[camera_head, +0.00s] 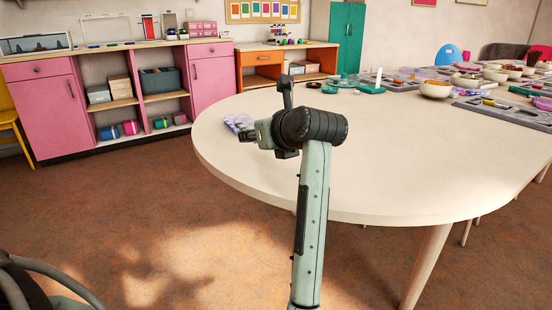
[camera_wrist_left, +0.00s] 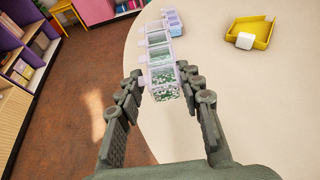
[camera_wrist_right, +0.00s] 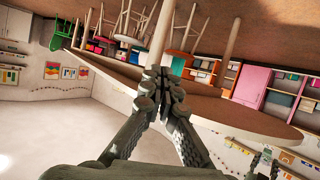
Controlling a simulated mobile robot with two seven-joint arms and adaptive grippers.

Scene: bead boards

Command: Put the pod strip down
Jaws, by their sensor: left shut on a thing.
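The pod strip (camera_wrist_left: 158,55) is a row of clear, lavender-edged pods. The nearest pod holds green and white beads. In the left wrist view it runs from between my left fingers toward the top of the picture. My left gripper (camera_wrist_left: 160,76) is shut on its near end. In the head view the strip (camera_head: 238,121) shows as a small lavender piece beside my left gripper (camera_head: 246,135), at the table's left edge. I cannot tell whether its underside touches the table. My right gripper (camera_wrist_right: 162,74) is shut and empty, with its fingertips together.
The pale table (camera_head: 400,170) has a wide bare area in front. A yellow tray (camera_wrist_left: 264,35) with a white block (camera_wrist_left: 244,41) is right of the strip. Bowls (camera_head: 435,88), grey trays (camera_head: 510,114) and a green stand (camera_head: 371,88) occupy the far side.

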